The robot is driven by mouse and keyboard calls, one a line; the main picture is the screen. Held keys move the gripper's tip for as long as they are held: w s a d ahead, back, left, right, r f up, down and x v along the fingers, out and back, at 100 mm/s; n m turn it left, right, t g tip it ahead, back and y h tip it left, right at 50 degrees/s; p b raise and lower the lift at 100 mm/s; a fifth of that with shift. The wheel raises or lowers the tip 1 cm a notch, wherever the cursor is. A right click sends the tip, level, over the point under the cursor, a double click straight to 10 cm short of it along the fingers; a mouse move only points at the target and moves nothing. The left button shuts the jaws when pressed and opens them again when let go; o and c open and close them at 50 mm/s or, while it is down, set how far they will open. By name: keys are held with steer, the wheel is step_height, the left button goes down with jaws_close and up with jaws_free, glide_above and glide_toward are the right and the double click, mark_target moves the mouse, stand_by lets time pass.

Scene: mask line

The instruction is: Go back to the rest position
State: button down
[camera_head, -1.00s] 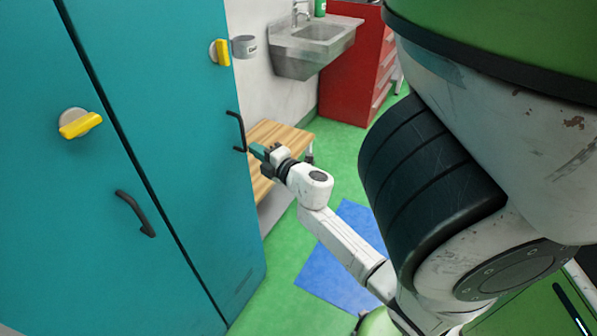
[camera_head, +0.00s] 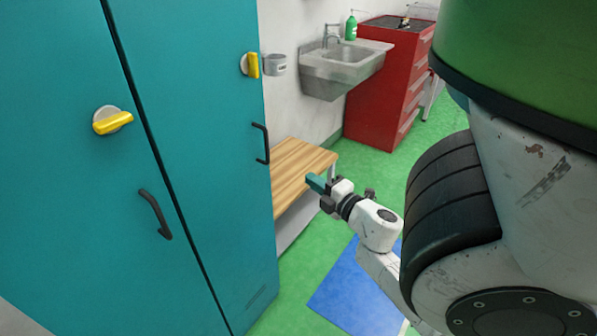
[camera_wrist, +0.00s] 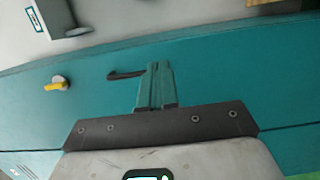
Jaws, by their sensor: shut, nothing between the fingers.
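My gripper (camera_head: 316,183) is shut and empty, its teal fingers together. In the wrist view my gripper (camera_wrist: 156,85) points toward the cabinet front (camera_wrist: 225,75), with a black handle (camera_wrist: 125,74) just left of the fingertips and a yellow knob (camera_wrist: 57,84) further left. Both cabinet doors look shut.
A wooden bench (camera_head: 290,170) stands beyond the cabinet. A steel sink (camera_head: 343,65) hangs on the wall, next to a red drawer cabinet (camera_head: 385,95). A blue mat (camera_head: 350,300) lies on the green floor.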

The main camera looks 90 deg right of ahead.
steer(key=w+a+f+m+g+y+p, duration=0.5)
steer(key=w+a+f+m+g, duration=0.2)
steer(key=w+a+m, duration=0.45)
steer(key=s+a+f+n+g+y+p, duration=0.1)
steer(key=a+g+y, duration=0.1)
steer(key=a, duration=0.9)
steer(key=s+a+f+n+g+y+p, duration=0.1)
steer(key=a+y, duration=0.4)
steer(key=a, duration=0.6)
steer(key=shift+s+a+f+g+y, duration=0.2)
steer(key=shift+s+a+g+y, duration=0.15)
steer(key=shift+g, duration=0.55)
